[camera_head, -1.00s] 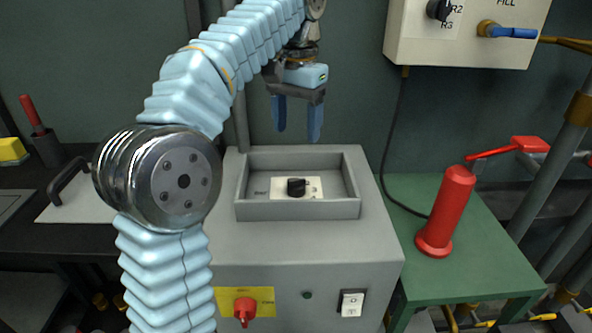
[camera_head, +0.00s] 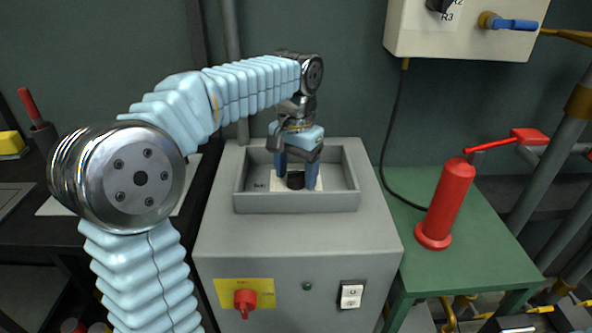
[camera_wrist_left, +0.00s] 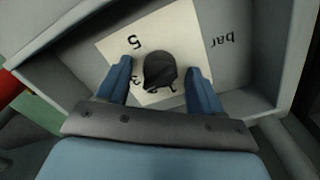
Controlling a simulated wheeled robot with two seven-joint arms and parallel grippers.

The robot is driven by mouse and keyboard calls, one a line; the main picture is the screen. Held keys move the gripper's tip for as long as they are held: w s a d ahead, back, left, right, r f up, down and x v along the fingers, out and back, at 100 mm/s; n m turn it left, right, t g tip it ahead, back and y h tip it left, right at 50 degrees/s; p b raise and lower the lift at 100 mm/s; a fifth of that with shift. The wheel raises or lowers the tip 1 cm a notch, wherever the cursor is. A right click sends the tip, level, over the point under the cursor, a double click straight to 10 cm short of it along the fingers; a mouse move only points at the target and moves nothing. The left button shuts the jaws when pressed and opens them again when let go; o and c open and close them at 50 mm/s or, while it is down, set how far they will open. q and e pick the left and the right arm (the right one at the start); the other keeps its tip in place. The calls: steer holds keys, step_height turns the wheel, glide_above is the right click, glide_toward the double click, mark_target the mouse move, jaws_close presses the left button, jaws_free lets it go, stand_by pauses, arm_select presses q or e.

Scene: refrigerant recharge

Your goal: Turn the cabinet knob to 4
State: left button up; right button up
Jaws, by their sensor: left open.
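The black cabinet knob (camera_head: 296,180) sits on a white dial plate in the recessed tray on top of the grey cabinet (camera_head: 300,235). In the left wrist view the knob (camera_wrist_left: 160,71) shows between the fingers, with the dial plate (camera_wrist_left: 118,45) under it. A 5 is readable on the plate; other digits are partly hidden by the knob. My left gripper (camera_head: 297,184) is open and points down into the tray, one blue finger on each side of the knob. In the wrist view its fingers (camera_wrist_left: 159,83) stand apart from the knob. My right gripper is not in view.
The tray's raised walls (camera_head: 296,202) surround the knob closely. A red switch (camera_head: 245,300) and a white rocker switch (camera_head: 351,294) are on the cabinet front. A red cylinder (camera_head: 447,205) stands on the green table at the right. A wall box (camera_head: 465,40) hangs above.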

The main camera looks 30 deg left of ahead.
arm_select(q)
steer(key=c, duration=1)
steer(key=shift+c, duration=0.2)
steer(key=shift+m, duration=0.3)
steer(key=m, duration=0.3)
steer(key=shift+m, duration=2.3)
steer(key=o, duration=1)
steer(key=shift+o, duration=0.2)
